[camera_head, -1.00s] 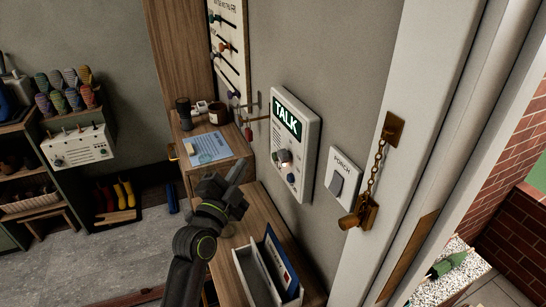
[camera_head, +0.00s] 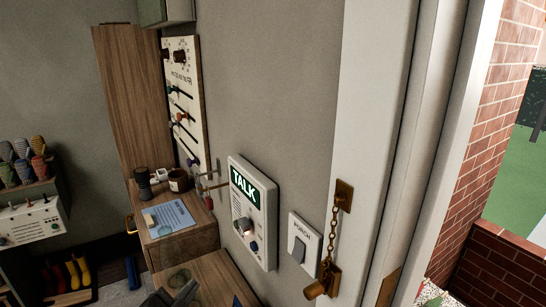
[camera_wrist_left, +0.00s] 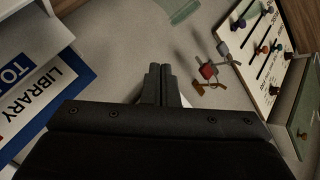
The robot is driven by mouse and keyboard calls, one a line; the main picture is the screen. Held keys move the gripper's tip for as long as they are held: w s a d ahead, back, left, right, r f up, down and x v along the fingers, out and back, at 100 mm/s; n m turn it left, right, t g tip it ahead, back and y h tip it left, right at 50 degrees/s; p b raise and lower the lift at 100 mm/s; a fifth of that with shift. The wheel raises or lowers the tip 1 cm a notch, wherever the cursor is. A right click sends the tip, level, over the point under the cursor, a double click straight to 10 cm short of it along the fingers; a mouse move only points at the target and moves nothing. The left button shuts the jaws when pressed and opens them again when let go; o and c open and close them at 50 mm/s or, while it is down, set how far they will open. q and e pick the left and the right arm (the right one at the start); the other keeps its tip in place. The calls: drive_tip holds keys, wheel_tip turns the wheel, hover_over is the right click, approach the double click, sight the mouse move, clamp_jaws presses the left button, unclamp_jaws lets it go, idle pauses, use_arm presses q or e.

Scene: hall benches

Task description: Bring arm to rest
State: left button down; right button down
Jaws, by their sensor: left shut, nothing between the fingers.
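My left gripper (camera_head: 184,292) shows only in part at the bottom edge of the head view, low over the wooden bench and left of the TALK panel (camera_head: 262,222). In the left wrist view its two dark fingers (camera_wrist_left: 160,86) are together with nothing between them. The rest of the left arm is out of the head view. My right gripper is not in either view.
A PORCH switch (camera_head: 299,250) and a brass door chain (camera_head: 330,245) are right of the panel. A wooden shelf holds a blue sheet (camera_head: 172,216) and small jars. A slider board (camera_head: 182,110) hangs behind. A LIBRARY sign (camera_wrist_left: 40,95) is close in the wrist view.

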use_arm(q)
drive_tip(key=s+a+f+n+g+y, duration=0.25)
drive_tip(key=s+f+n+g, duration=0.2)
drive_tip(key=s, duration=0.55)
drive_tip(key=s+a+f+n+g+y, duration=0.1)
drive_tip(key=s+a+f+n+g, duration=0.3)
drive_tip(key=s, duration=0.5)
drive_tip(key=s+a+f+n+g+y, duration=0.2)
drive_tip(key=s+a+f+n+g, duration=0.15)
drive_tip(key=s+f, duration=0.45)
wheel_tip(320, 180, down, 24)
drive_tip(key=s+a+g, duration=0.1)
drive_tip(key=s+a, duration=0.1)
drive_tip(key=s, duration=0.1)
drive_tip(key=s+d+f+g+h, duration=0.1)
drive_tip(key=s+f, duration=1.3)
drive_tip(key=shift+s+d+f+g, duration=0.25)
drive_tip(key=shift+d+f+g, duration=0.05)
drive_tip(key=shift+d+f, duration=0.1)
drive_tip(key=c, duration=2.1)
unclamp_jaws()
